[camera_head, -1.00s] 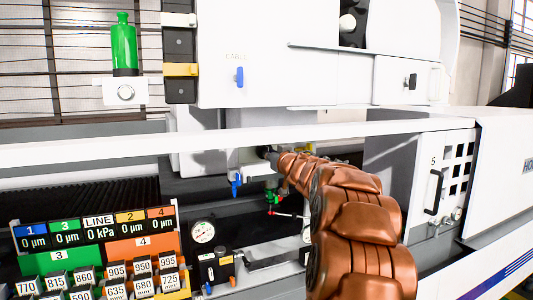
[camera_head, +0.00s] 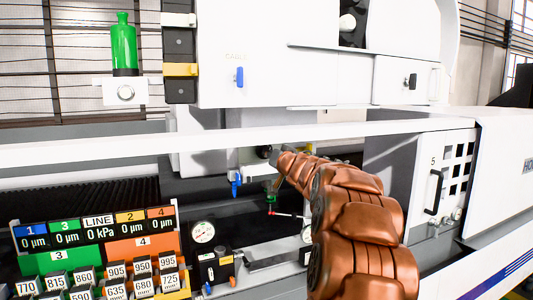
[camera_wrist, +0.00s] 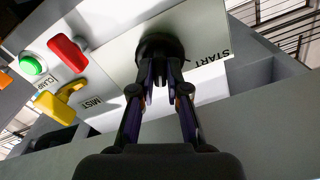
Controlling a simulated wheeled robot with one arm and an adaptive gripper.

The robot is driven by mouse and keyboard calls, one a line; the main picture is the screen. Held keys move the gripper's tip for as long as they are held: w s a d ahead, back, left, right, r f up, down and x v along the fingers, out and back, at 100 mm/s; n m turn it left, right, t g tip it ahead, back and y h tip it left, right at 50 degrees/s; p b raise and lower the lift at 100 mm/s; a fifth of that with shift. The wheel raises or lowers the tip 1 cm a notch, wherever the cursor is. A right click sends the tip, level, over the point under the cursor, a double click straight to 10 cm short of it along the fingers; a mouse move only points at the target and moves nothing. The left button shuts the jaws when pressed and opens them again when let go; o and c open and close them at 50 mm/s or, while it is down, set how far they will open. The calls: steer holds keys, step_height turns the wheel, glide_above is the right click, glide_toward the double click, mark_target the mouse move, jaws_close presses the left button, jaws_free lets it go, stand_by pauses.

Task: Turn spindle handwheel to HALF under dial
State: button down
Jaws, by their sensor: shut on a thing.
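My gripper (camera_wrist: 160,88) is shut on a black round knob (camera_wrist: 158,48), which I take to be the spindle handwheel. The knob stands out from a pale panel (camera_wrist: 118,45), with the word START printed beside it at the right. The fingers hide part of the knob, and no HALF mark can be read. In the head view my gripper (camera_head: 277,156) is at the far end of my copper arm, under the white machine housing. The handwheel cannot be made out there.
A red handle (camera_wrist: 68,52), a green button (camera_wrist: 31,65) and a yellow lever (camera_wrist: 62,101) sit left on the panel, near the MIST label. In the head view, a white rail (camera_head: 120,150) crosses before the machine. A round gauge (camera_head: 203,232) stands below left of my gripper.

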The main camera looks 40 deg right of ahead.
steer(key=shift+a+r, duration=0.1)
steer(key=shift+r, duration=0.35)
steer(key=m, duration=0.4)
steer(key=c, duration=1.2)
jaws_free()
steer(key=shift+f, duration=0.1)
steer(key=shift+o, duration=0.8)
steer(key=shift+f, duration=0.15)
steer(key=shift+s, duration=0.1)
steer(key=v, duration=0.6)
steer(key=shift+s, duration=0.35)
steer(key=shift+a+f, duration=0.1)
steer(key=shift+a, duration=0.05)
